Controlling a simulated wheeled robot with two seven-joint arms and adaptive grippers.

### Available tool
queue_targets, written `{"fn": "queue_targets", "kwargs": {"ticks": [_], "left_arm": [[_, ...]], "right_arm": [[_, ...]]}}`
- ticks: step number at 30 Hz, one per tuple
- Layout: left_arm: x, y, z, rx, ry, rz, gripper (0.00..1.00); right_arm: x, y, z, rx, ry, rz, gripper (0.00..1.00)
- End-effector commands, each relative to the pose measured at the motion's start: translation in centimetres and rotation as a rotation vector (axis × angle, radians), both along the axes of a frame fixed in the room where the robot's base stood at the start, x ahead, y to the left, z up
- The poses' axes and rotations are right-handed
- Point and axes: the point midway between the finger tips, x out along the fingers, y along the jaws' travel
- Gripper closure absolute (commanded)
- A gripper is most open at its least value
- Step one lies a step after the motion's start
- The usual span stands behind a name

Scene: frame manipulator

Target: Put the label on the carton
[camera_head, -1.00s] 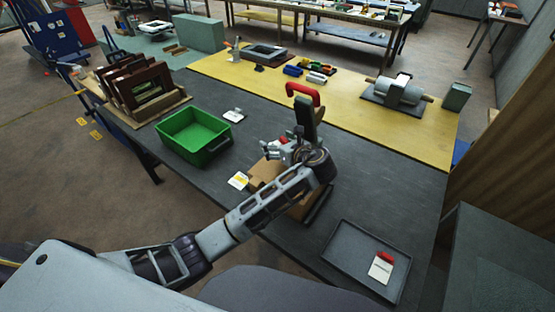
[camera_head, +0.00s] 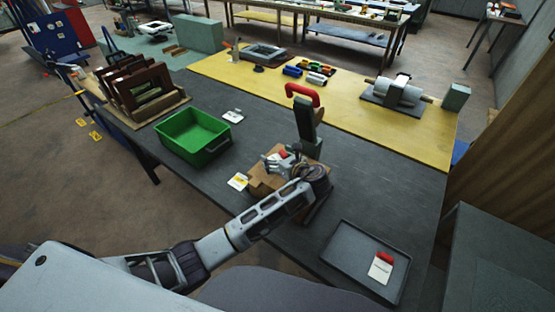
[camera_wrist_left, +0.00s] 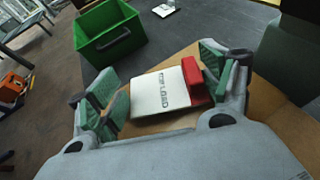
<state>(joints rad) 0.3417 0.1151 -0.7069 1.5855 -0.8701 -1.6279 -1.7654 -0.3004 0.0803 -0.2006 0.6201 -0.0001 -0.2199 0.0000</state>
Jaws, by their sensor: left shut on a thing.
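The label is a white card with dark print (camera_wrist_left: 160,93) and a red end block (camera_wrist_left: 196,79). My left gripper (camera_head: 277,160) is shut on this label, with its green finger pads (camera_wrist_left: 163,85) at either end in the left wrist view. The brown carton (camera_head: 262,178) lies on the dark table under the gripper, and its top also shows around the label in the left wrist view (camera_wrist_left: 180,58). I cannot tell whether the label touches the carton top. The arm hides part of the carton. My right gripper is not in view.
A green bin (camera_head: 192,138) stands left of the carton. A tall dark green piece with a red handle (camera_head: 302,94) stands close behind the gripper. A grey tray (camera_head: 345,262) holds another red-and-white card (camera_head: 380,268). A yellow-marked card (camera_head: 238,181) lies beside the carton.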

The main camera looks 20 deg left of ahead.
Motion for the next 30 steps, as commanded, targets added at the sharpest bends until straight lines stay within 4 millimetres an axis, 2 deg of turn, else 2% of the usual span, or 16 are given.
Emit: {"fn": "queue_targets", "kwargs": {"ticks": [4, 17, 18, 21, 22, 30], "left_arm": [[-0.01, -0.02, -0.93, -0.001, -0.001, -0.001, 0.37], [0.00, 0.00, -1.20, 0.000, 0.000, 0.000, 0.37], [0.01, 0.00, -1.19, -0.001, -0.001, 0.000, 0.15], [0.01, -0.01, -1.20, -0.001, -0.001, 0.000, 0.03], [0.01, -0.01, -1.20, -0.001, -0.001, 0.000, 0.00], [0.01, 0.00, -1.19, -0.001, -0.001, 0.000, 0.00]], "right_arm": [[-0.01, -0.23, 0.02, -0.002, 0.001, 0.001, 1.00], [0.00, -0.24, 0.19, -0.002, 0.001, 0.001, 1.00], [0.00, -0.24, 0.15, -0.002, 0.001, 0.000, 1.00], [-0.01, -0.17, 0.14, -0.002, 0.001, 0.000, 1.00], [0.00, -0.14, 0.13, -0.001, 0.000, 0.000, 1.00], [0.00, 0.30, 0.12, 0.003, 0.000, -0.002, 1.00]]}}
